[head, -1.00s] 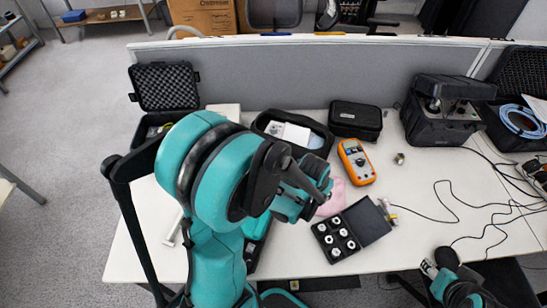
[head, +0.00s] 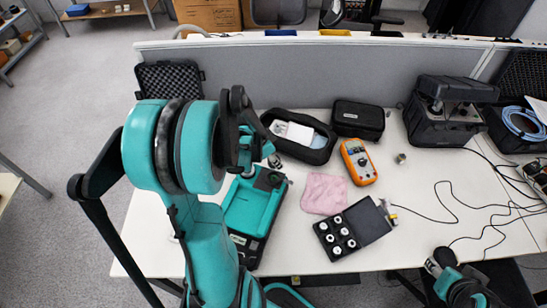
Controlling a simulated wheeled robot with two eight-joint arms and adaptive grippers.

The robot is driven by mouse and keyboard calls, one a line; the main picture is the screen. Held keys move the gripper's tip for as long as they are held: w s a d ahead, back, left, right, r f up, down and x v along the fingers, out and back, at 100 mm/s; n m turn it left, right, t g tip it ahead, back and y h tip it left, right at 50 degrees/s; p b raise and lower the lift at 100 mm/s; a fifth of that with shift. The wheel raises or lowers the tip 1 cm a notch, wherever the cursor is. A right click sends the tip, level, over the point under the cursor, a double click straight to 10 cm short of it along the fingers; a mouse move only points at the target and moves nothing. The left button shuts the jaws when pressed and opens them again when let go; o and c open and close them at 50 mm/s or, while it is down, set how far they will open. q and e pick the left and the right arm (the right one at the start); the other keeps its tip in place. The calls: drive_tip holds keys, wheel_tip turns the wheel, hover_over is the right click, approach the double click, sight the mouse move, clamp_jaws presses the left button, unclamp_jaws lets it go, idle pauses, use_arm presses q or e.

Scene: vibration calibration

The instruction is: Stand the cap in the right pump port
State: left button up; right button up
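A teal-and-black device (head: 252,208), which may be the pump, lies on the table left of centre. Small fittings show at its upper end, but I cannot make out separate ports. My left gripper (head: 268,152) is above and behind that upper end, partly hidden by its own wrist. A small dark metallic piece (head: 275,161) shows just below it. I cannot tell whether it is held or whether it is the cap. A small silver cylindrical part (head: 401,158) stands alone right of the multimeter. My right gripper (head: 434,266) is low at the front right, its fingers unclear.
An open black case (head: 340,238) of round fittings, a pink cloth (head: 323,194) and an orange multimeter (head: 358,161) lie mid-table. Black cases (head: 357,119) stand behind. A heavy black instrument case (head: 442,125) and loose cables (head: 455,210) occupy the right.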

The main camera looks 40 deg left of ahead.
use_arm(q)
drive_tip(key=shift+a+f+b, duration=0.1)
drive_tip(key=shift+f+b, duration=2.65)
drive_tip(key=shift+f, duration=0.55)
drive_tip(key=shift+f, duration=0.2)
drive_tip(key=o, duration=1.3)
drive_tip(key=shift+r, duration=0.1)
drive_tip(key=v, duration=1.2)
